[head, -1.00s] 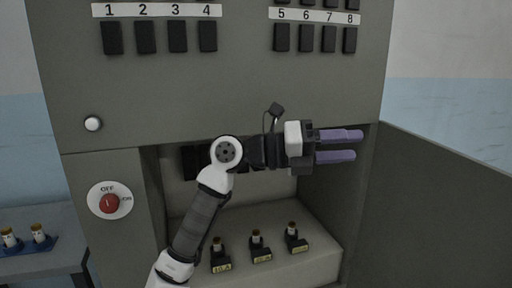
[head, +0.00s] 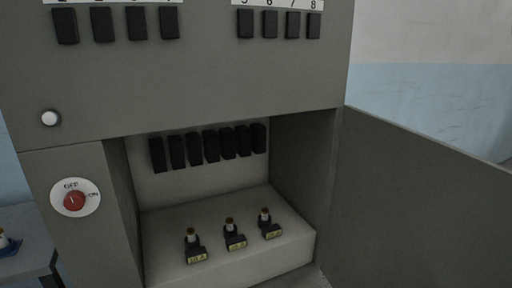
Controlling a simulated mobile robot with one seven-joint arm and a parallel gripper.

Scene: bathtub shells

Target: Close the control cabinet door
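The control cabinet (head: 200,90) is a large grey-green box that fills most of the head view. Its door (head: 420,200) stands wide open, hinged at the right edge of the lower opening and swung out toward the right of the picture. Its free edge runs out of view. The compartment behind it is exposed, with a row of black blocks (head: 210,147) on its back wall and three fuse-like parts (head: 235,234) with yellow labels on a pale ledge. My gripper and arm are not in view.
A red rotary switch (head: 75,201) marked OFF and ON and a white button (head: 50,118) sit on the cabinet's left front. Black switches (head: 270,24) line the top. A grey side table (head: 25,240) with a small part on it stands at the far left.

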